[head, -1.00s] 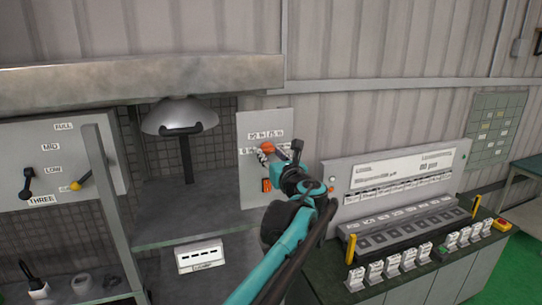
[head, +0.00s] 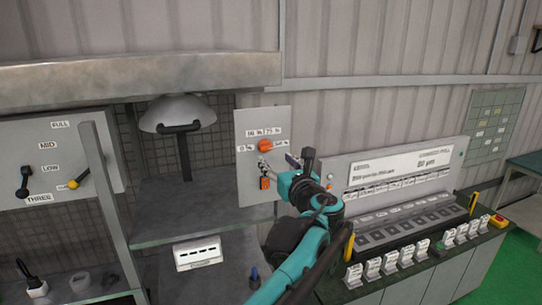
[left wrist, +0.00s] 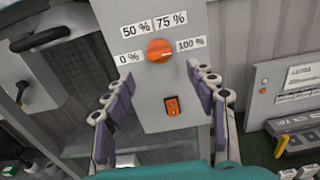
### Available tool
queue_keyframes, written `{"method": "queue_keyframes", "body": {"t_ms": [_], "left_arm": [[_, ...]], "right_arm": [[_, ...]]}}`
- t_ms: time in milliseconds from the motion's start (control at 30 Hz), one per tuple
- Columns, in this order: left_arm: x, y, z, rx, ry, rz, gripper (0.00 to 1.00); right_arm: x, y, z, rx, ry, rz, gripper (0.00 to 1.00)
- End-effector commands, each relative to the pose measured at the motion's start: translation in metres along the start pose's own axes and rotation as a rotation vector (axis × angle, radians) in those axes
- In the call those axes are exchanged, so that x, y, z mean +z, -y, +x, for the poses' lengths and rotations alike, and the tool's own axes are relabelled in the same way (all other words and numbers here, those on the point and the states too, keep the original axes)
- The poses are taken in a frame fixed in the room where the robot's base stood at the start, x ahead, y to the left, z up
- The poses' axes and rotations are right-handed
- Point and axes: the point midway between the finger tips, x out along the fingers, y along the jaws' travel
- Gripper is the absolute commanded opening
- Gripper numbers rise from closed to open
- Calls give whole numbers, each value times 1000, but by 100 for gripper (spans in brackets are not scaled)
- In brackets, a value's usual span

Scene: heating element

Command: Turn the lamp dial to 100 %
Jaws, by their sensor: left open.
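The orange lamp dial (head: 265,146) sits on a grey upright panel (head: 246,185). In the left wrist view the dial (left wrist: 159,50) is ringed by labels 0 %, 50 %, 75 % and 100 % (left wrist: 191,43). A pale mark shows near its right side, towards the 100 % label, but it is small. My left gripper (head: 277,163) is in front of the panel, just below and right of the dial. In the left wrist view its purple-padded fingers (left wrist: 160,76) are spread wide and empty, below the dial and apart from it. My right gripper is not in view.
An orange rocker switch (left wrist: 172,106) is below the dial. A domed lamp (head: 178,114) on a black stand is left of the panel. A lever board (head: 60,150) is further left. A console with a sign (head: 400,165) and several white blocks stands right.

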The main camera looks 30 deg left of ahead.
Motion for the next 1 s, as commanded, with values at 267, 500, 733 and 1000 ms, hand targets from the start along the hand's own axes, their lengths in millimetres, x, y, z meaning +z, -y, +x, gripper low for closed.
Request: {"method": "queue_keyframes", "body": {"t_ms": [267, 500, 733, 1000], "left_arm": [[0, 1, -46, -2, 0, 0, 57], [0, 0, -54, 1, 0, 0, 57], [0, 0, -54, 0, 0, 0, 57], [-24, -7, -55, 3, -36, -62, 57]], "right_arm": [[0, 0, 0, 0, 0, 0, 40], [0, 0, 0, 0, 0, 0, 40], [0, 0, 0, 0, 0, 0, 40], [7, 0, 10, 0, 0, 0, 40]]}}
